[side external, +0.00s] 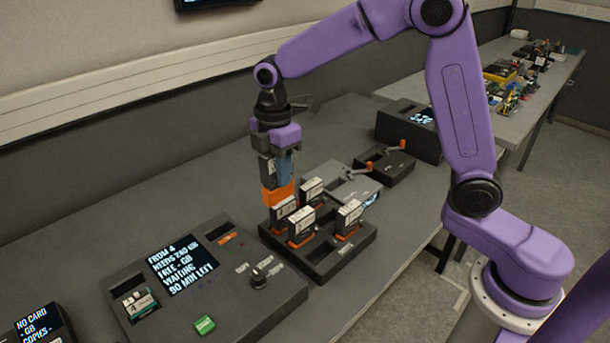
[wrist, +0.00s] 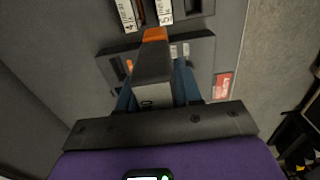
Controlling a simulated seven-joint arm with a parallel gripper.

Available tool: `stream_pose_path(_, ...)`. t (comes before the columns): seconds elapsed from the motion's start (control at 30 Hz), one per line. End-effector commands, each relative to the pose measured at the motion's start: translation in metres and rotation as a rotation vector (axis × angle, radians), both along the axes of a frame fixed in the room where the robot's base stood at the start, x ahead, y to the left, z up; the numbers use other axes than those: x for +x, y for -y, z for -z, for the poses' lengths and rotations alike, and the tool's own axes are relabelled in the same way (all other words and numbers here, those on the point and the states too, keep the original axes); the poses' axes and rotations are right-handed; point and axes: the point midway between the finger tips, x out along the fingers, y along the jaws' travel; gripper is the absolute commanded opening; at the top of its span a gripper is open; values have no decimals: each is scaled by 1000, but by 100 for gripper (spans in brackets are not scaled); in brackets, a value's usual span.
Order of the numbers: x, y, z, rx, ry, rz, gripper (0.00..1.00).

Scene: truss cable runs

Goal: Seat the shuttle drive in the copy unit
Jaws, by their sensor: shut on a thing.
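My gripper (side external: 278,170) is shut on a dark block with an orange end (side external: 278,193), which I take to be the shuttle drive. It points down, just above the back left corner of a dark rack (side external: 352,255). In the wrist view the held drive (wrist: 153,75) shows as a grey body with an orange tip, between blue fingers (wrist: 155,90). A wide console with a lit screen (side external: 183,265), likely the copy unit, lies left of the rack. Its screen reads "FROM 4" and "90 MIN LEFT". It has a slot with an orange label (side external: 227,239).
Several white-labelled drives (side external: 302,223) stand upright in the rack close to the held drive. Grey and dark units with orange-tipped levers (side external: 369,167) stand behind. The console carries a knob (side external: 259,279), a green button (side external: 205,325) and a card bay (side external: 139,303). The bench between wall and console is clear.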

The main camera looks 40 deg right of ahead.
Motion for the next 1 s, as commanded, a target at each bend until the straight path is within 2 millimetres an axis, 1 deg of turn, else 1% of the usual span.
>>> stream_pose_path(0.03,13,-9,0,1,2,-1,0)
stream_pose_path(0.2,49,-32,-1,0,0,-2,0)
stream_pose_path(0.4,86,-57,2,0,1,-1,0)
stream_pose_path(0.5,102,-67,4,0,0,-1,0)
stream_pose_path(0.7,122,-80,8,1,1,-1,0)
stream_pose_path(0.97,135,-90,13,1,2,-1,0)
stream_pose_path(1.0,135,-89,19,0,-1,-1,0)
